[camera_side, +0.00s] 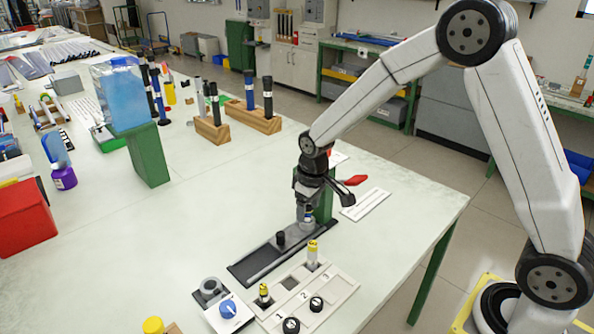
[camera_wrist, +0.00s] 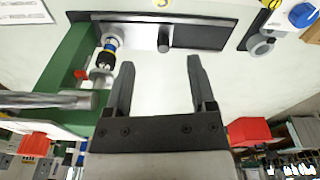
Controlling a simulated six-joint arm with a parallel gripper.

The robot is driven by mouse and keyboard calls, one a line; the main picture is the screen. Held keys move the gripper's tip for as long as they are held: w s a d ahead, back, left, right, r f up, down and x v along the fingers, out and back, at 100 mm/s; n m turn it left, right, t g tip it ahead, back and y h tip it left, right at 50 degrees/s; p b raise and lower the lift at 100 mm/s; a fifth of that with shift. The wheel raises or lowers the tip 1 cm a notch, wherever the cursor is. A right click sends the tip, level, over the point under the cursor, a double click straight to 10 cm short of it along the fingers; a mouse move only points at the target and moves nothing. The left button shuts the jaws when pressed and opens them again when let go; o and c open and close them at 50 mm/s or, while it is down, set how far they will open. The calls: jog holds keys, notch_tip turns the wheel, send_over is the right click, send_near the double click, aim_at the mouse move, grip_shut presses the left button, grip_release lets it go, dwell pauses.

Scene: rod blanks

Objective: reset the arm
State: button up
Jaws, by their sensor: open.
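My gripper (camera_wrist: 160,68) is open in the wrist view, its two dark fingers apart with only pale tabletop between them. In the side view my gripper (camera_side: 312,186) hangs over the table beside a green stand (camera_side: 323,208) with a red handle (camera_side: 355,180). A rod-like part with a blue band and a dark and yellow section (camera_wrist: 107,52) is at the green stand (camera_wrist: 70,60), left of the fingers in the wrist view. It is apart from them. In the side view the gripper partly hides this spot.
A dark tray (camera_side: 245,272) with a black peg (camera_side: 280,240) lies in front. A numbered pale tray (camera_side: 340,288) holds yellow-topped rods (camera_side: 312,252) and black caps (camera_side: 315,304). Wooden blocks (camera_side: 212,132) with dark rods stand behind. Table centre-left is clear.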

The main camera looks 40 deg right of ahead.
jog(key=s+r+m+t, duration=0.1)
jog(key=s+r+m, duration=0.1)
jog(key=s, duration=1.4)
jog(key=shift+s+d+r, duration=0.2)
jog(key=shift+s+r, duration=0.2)
jog(key=shift+r, duration=0.15)
